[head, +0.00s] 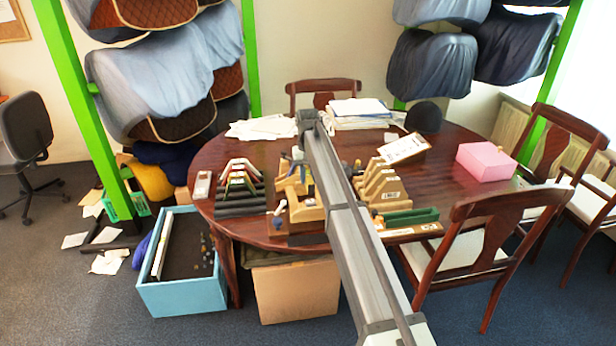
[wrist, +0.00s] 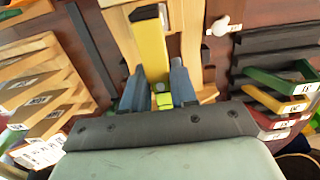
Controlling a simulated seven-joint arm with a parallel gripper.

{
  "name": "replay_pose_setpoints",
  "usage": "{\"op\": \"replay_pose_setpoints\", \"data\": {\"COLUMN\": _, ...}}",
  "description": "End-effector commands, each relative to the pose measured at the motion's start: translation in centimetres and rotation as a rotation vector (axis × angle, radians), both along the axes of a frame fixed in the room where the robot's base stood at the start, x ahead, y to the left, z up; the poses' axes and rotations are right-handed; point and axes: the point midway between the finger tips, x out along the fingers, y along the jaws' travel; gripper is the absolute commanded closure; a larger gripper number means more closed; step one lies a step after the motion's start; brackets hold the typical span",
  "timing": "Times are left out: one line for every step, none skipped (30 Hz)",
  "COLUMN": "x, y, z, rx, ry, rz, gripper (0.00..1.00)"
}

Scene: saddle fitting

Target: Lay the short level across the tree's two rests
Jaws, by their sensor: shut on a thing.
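The short level (wrist: 151,50) is a yellow bar with a black end and a green vial, seen in the wrist view. My gripper (wrist: 157,84) is shut on it, with one blue-grey finger on each side. Pale wooden parts, seemingly the tree (wrist: 190,35), show beneath and beside the level. I cannot tell whether the level touches the rests.
Angled wooden blocks (head: 380,187) stand to the right on the table (head: 452,150), with a green tray (head: 412,216) in front. A dark rack with coloured angled pieces (head: 240,183) stands left. A pink box (head: 486,161) is far right. Papers (head: 262,128) lie at the back.

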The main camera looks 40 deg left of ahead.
Motion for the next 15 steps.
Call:
{"op": "replay_pose_setpoints", "data": {"x": 0.00, "y": 0.00, "z": -0.08, "rx": 0.000, "ry": 0.000, "rz": 0.000, "gripper": 1.00}}
{"op": "replay_pose_setpoints", "data": {"x": 0.00, "y": -0.02, "z": -0.13, "rx": 0.000, "ry": 0.000, "rz": 0.000, "gripper": 1.00}}
{"op": "replay_pose_setpoints", "data": {"x": -0.01, "y": -0.01, "z": -0.22, "rx": 0.000, "ry": 0.000, "rz": 0.000, "gripper": 1.00}}
{"op": "replay_pose_setpoints", "data": {"x": -0.02, "y": -0.02, "z": -0.28, "rx": 0.000, "ry": 0.000, "rz": 0.000, "gripper": 1.00}}
{"op": "replay_pose_setpoints", "data": {"x": -0.02, "y": -0.02, "z": -0.35, "rx": 0.000, "ry": 0.000, "rz": 0.000, "gripper": 1.00}}
{"op": "replay_pose_setpoints", "data": {"x": -0.02, "y": -0.02, "z": -0.43, "rx": 0.000, "ry": 0.000, "rz": 0.000, "gripper": 1.00}}
{"op": "replay_pose_setpoints", "data": {"x": -0.02, "y": -0.02, "z": -0.49, "rx": 0.000, "ry": 0.000, "rz": 0.000, "gripper": 1.00}}
{"op": "replay_pose_setpoints", "data": {"x": -0.03, "y": -0.03, "z": -0.55, "rx": 0.000, "ry": 0.000, "rz": 0.000, "gripper": 1.00}}
{"op": "replay_pose_setpoints", "data": {"x": -0.03, "y": -0.03, "z": -0.64, "rx": 0.000, "ry": 0.000, "rz": 0.000, "gripper": 1.00}}
{"op": "replay_pose_setpoints", "data": {"x": -0.03, "y": -0.03, "z": -0.70, "rx": 0.000, "ry": 0.000, "rz": 0.000, "gripper": 1.00}}
{"op": "replay_pose_setpoints", "data": {"x": -0.04, "y": -0.04, "z": -0.77, "rx": 0.000, "ry": 0.000, "rz": 0.000, "gripper": 1.00}}
{"op": "replay_pose_setpoints", "data": {"x": -0.04, "y": -0.04, "z": -0.85, "rx": 0.000, "ry": 0.000, "rz": 0.000, "gripper": 1.00}}
{"op": "replay_pose_setpoints", "data": {"x": -0.04, "y": -0.04, "z": -0.91, "rx": 0.000, "ry": 0.000, "rz": 0.000, "gripper": 1.00}}
{"op": "replay_pose_setpoints", "data": {"x": -0.04, "y": -0.04, "z": -0.97, "rx": 0.000, "ry": 0.000, "rz": 0.000, "gripper": 1.00}}
{"op": "replay_pose_setpoints", "data": {"x": -0.04, "y": -0.04, "z": -1.05, "rx": 0.000, "ry": 0.000, "rz": 0.000, "gripper": 1.00}}
